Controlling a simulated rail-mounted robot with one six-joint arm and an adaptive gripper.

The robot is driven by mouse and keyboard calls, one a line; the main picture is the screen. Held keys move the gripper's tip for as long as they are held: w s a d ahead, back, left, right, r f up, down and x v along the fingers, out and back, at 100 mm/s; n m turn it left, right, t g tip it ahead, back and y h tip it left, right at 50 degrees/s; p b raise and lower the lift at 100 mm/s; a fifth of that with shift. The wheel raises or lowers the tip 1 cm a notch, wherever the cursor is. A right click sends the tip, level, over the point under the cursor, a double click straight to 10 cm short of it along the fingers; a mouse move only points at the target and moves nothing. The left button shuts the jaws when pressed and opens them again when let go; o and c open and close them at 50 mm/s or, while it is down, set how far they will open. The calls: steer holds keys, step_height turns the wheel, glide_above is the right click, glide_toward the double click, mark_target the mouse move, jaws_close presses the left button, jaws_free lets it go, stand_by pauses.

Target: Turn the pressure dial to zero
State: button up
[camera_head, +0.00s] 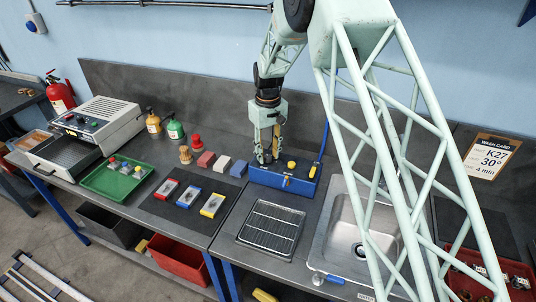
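A blue box-shaped device (302,187) stands at the back of the bench, near the middle of the view. It carries a yellow knob (291,164) on top and small yellow parts on its front and right end. I cannot tell which part is the pressure dial; no scale or pointer can be read. My gripper (267,158) points down over the left end of the blue device, close to its top. Whether it touches anything there is hidden. Its fingers are too small and overlapped to show their opening.
A metal sink (347,248) and a wire drying rack (271,226) lie in front of the device. Coloured blocks (206,159) and small red, blue and yellow trays lie to its left. A green tray (99,182) and a grey machine (99,118) stand farther left.

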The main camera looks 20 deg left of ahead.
steer(key=c, duration=0.9)
steer(key=shift+o, duration=0.2)
steer(key=shift+n, duration=0.5)
steer(key=n+b, duration=0.1)
steer(key=n, duration=0.2)
steer(key=shift+b, duration=0.3)
steer(key=shift+n+b, duration=0.4)
steer(key=shift+n, duration=1.5)
steer(key=o, duration=0.9)
steer(key=shift+c, duration=0.2)
